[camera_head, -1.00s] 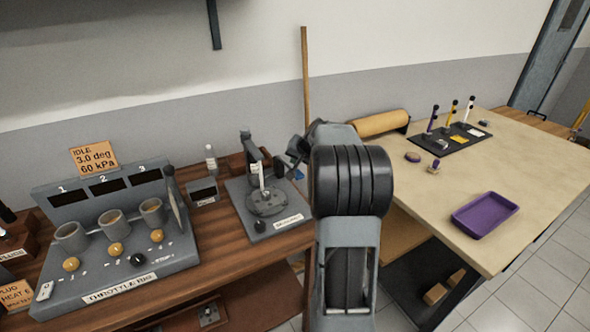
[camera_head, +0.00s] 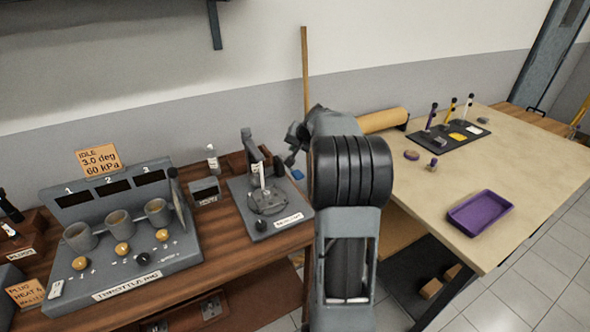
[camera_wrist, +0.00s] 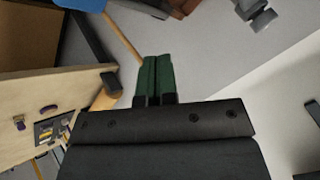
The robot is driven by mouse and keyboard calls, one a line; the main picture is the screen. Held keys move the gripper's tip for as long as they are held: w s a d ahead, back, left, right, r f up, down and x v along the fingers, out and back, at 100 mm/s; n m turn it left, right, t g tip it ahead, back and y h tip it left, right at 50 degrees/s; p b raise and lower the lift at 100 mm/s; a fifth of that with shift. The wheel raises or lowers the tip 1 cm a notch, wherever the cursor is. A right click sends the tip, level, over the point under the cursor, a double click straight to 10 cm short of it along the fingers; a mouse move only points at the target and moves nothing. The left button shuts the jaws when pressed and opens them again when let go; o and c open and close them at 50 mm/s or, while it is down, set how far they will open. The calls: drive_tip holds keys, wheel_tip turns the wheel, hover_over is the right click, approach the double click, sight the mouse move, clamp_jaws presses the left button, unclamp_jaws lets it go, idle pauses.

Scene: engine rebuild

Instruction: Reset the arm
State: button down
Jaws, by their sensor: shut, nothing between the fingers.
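My arm rises in the middle of the head view, between the wooden bench and the beige table. My gripper is mostly hidden behind my own arm in that view. In the wrist view my gripper (camera_wrist: 154,82) shows two green fingers side by side, closed together with nothing between them. The fingers appear to touch no object.
The wooden bench (camera_head: 228,236) carries a throttle rig (camera_head: 125,262) and a grey fixture (camera_head: 268,215). The beige table (camera_head: 420,200) holds a purple tray (camera_head: 480,211), a dark mat (camera_head: 435,147) and a brown roll (camera_head: 383,120). A wooden pole (camera_head: 305,70) stands against the wall.

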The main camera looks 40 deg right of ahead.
idle(0.5)
drive_tip(key=s+a+f, duration=0.1)
drive_tip(key=s+f+g, duration=0.1)
drive_tip(key=s+f, duration=0.1)
drive_tip(key=s+a+f+g, duration=0.1)
drive_tip(key=shift+s+a+f+y, duration=0.15)
drive_tip(key=shift+s+a+y, duration=0.1)
drive_tip(key=shift+a+y, duration=0.15)
drive_tip(key=s+a+r+n+g, duration=0.1)
drive_tip(key=s+a+r+n, duration=0.2)
drive_tip(key=s+a+n, duration=0.6)
drive_tip(key=s+a, duration=1.1)
drive_tip(key=a, duration=0.4)
drive_tip(key=shift+s+g+h, duration=0.25)
drive_tip(key=shift+g+h, duration=0.05)
drive_tip(key=shift+g, duration=0.1)
drive_tip(key=shift+r, duration=0.1)
